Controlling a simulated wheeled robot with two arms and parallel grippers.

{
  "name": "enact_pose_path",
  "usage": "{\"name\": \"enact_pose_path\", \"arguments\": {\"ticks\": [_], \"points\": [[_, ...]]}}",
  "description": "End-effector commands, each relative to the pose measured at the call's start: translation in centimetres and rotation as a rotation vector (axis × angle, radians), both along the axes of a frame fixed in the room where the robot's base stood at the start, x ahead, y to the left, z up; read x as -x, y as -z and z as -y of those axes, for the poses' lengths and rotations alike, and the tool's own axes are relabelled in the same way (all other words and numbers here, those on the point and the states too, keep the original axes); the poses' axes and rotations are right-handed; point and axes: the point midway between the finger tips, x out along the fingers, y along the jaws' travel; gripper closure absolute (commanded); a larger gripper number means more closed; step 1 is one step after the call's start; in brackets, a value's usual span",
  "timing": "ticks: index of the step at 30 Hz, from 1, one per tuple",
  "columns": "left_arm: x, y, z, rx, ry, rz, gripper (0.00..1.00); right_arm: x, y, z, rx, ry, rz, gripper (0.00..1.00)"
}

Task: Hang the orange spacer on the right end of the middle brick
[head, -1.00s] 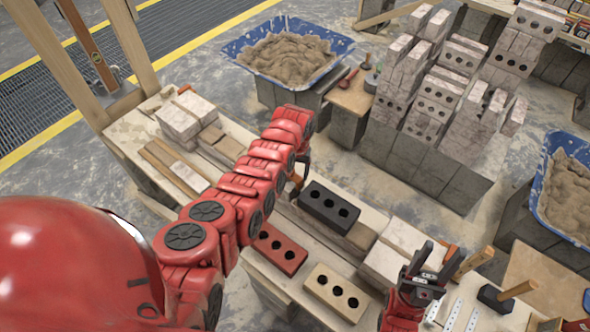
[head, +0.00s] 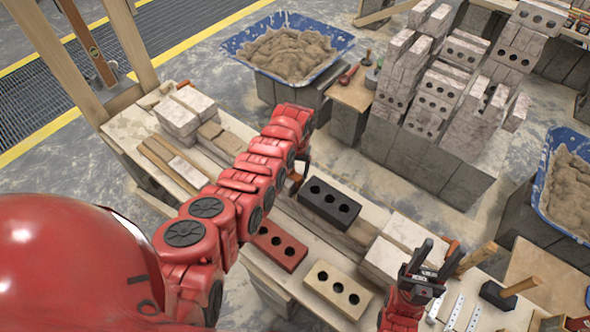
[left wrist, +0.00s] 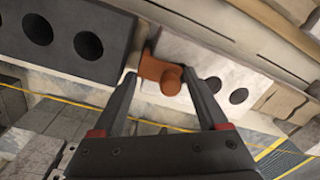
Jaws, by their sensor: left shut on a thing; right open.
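My left gripper (left wrist: 163,85) is shut on the orange spacer (left wrist: 160,70), a small piece with a round knob. In the left wrist view the spacer is over or beside the gap between a black brick (left wrist: 75,38) and a pale brick with round holes (left wrist: 190,60). I cannot tell whether it touches either brick. In the head view my left gripper (head: 300,172) is beside the left end of the black brick (head: 318,212); my arm hides the pale brick and most of the spacer. My right gripper (head: 438,256) is open and empty at the right.
A red brick (head: 270,254) and a tan brick (head: 330,299) lie nearer me. Pale blocks (head: 382,258) stand at the right of the wall, others (head: 177,119) at the left. A hammer (head: 500,294) lies at the right. Blue mortar tubs (head: 335,43) stand behind.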

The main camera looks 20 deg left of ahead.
Motion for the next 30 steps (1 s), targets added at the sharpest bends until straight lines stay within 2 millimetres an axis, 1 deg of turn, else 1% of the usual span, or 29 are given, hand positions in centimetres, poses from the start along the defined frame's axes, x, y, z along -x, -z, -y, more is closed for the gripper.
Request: {"name": "enact_pose_path", "arguments": {"ticks": [8,9,11,12,13,23,26,30], "points": [[0.0,0.4,0.0,0.000,0.000,0.000,0.80,0.0,0.4,0.0,0.000,0.000,0.000,0.50],[0.0,0.4,0.0,0.000,0.000,0.000,0.22,0.0,0.4,0.0,0.000,0.000,0.000,0.50],[0.0,0.3,0.0,0.000,0.000,0.000,0.11,0.0,0.3,0.0,0.000,0.000,0.000,0.50],[0.0,0.3,0.0,0.000,0.000,0.000,0.04,0.0,0.3,0.0,0.000,0.000,0.000,0.50],[0.0,0.3,0.0,0.000,0.000,0.000,0.00,0.0,0.3,0.0,0.000,0.000,0.000,0.50],[0.0,0.2,0.1,0.001,0.001,-0.001,0.00,0.0,0.3,0.0,0.000,0.000,0.000,0.50],[0.0,-0.3,0.1,0.001,0.002,-0.001,0.00,0.0,0.4,0.0,0.000,0.000,0.000,0.50],[-0.1,-1.8,0.2,0.001,0.001,0.002,0.00,0.0,0.5,0.0,0.000,0.000,0.000,0.50]]}}
